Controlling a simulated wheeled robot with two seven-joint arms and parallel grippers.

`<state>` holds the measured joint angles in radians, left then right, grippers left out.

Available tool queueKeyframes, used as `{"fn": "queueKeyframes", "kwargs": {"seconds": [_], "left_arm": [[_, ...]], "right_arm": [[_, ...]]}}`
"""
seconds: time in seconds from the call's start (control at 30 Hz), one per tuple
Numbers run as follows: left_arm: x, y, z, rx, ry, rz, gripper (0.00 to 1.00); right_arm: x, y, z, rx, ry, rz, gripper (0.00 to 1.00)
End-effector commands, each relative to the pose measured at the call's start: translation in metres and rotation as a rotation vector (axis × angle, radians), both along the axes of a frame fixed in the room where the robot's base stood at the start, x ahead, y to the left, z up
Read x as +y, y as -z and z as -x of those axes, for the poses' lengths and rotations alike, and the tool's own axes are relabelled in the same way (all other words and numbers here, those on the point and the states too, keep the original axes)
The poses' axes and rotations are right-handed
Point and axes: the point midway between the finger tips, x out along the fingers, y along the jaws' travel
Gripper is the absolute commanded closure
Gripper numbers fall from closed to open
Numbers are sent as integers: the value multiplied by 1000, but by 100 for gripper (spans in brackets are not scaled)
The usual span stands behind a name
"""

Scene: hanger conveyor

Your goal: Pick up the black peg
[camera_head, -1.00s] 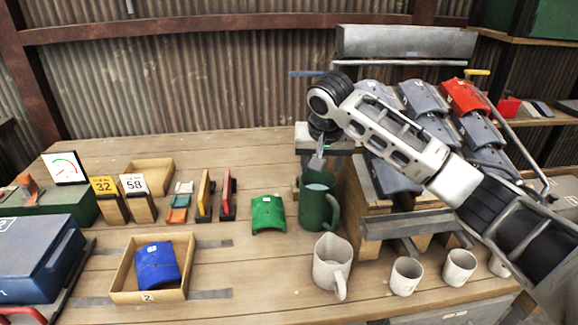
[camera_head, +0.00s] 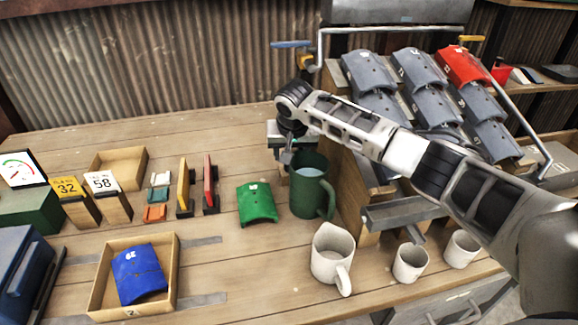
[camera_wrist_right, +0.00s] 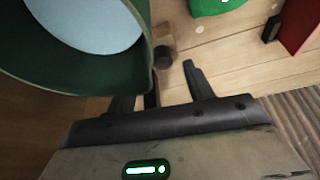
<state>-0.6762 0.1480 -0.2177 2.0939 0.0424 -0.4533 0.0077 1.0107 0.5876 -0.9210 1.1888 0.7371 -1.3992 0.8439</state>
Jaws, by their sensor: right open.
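A short dark round peg end (camera_wrist_right: 163,57) shows in the right wrist view beside the green mug, on or just above the wooden table; I take it to be the black peg. My right gripper (camera_wrist_right: 157,82) is open, with its fingers to either side below the peg end and nothing clearly held. In the head view my right gripper (camera_head: 287,157) points down just behind and left of the rim of the green mug (camera_head: 305,202). The peg cannot be made out there. My left gripper is not in view.
The green mug (camera_wrist_right: 75,75) stands very close to the fingers. A green curved tile (camera_head: 257,204) lies left of it. White mugs (camera_head: 330,255) stand in front. A rack of grey tiles (camera_head: 375,110) stands at right.

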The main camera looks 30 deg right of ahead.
Motion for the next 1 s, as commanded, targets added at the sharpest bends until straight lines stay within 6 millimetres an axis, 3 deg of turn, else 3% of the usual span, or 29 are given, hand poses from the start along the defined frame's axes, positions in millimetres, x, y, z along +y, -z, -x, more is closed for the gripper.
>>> {"fn": "queueKeyframes", "kwargs": {"seconds": [0.4,0.67,0.87,1.0], "left_arm": [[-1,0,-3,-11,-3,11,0],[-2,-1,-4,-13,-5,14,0],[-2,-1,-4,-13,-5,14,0],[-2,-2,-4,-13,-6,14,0]], "right_arm": [[-7,43,-23,3,0,0,48],[-9,48,-23,6,2,3,48],[-9,47,-23,4,2,2,94],[-8,46,-24,3,1,2,94]]}}
